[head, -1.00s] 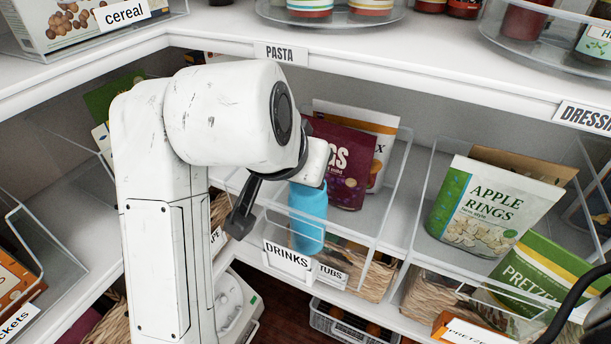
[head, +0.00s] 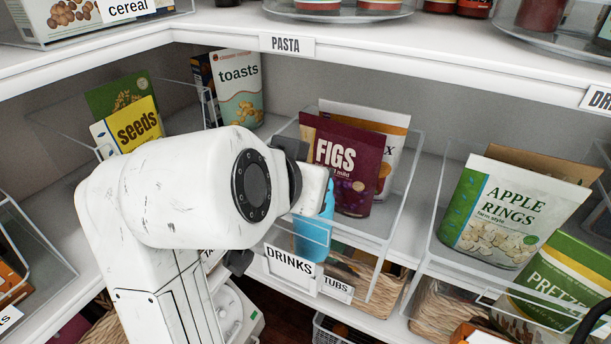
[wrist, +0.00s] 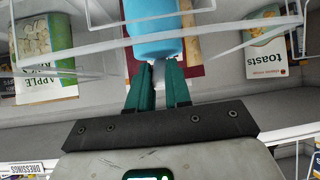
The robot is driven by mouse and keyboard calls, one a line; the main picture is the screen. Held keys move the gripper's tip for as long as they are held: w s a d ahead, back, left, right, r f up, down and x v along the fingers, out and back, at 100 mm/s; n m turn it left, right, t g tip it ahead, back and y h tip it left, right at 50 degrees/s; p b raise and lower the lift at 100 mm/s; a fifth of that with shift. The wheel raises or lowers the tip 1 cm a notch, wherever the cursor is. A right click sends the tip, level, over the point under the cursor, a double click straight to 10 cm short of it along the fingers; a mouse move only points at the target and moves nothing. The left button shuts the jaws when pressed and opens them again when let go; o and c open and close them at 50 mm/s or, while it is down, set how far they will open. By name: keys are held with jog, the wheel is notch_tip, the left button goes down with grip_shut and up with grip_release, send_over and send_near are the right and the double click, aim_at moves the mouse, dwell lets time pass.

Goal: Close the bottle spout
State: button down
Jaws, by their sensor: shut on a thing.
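The blue bottle (head: 313,238) stands behind the DRINKS label on the middle shelf, partly covered by my wrist in the head view. In the wrist view its blue body (wrist: 155,35) is at the top centre. My gripper (wrist: 159,76) has its green fingers right at the bottle's end, closed on a small pale part that looks like the spout. The fingers hide most of that part, so I cannot tell whether the spout is open or closed. In the head view my fingers are hidden behind the wrist.
A clear bin with a DRINKS label (head: 290,266) surrounds the bottle. A FIGS bag (head: 345,165) is just behind it. An APPLE RINGS bag (head: 512,215) is in the bin to the right. The PASTA shelf edge (head: 286,44) is overhead.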

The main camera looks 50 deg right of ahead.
jog(key=c, duration=1)
grip_release()
jog(key=shift+c, duration=0.2)
jog(key=p+v, duration=0.1)
jog(key=v, duration=0.9)
jog(key=shift+a+r, duration=0.25)
jog(key=shift+a, duration=0.05)
jog(key=shift+r, duration=0.1)
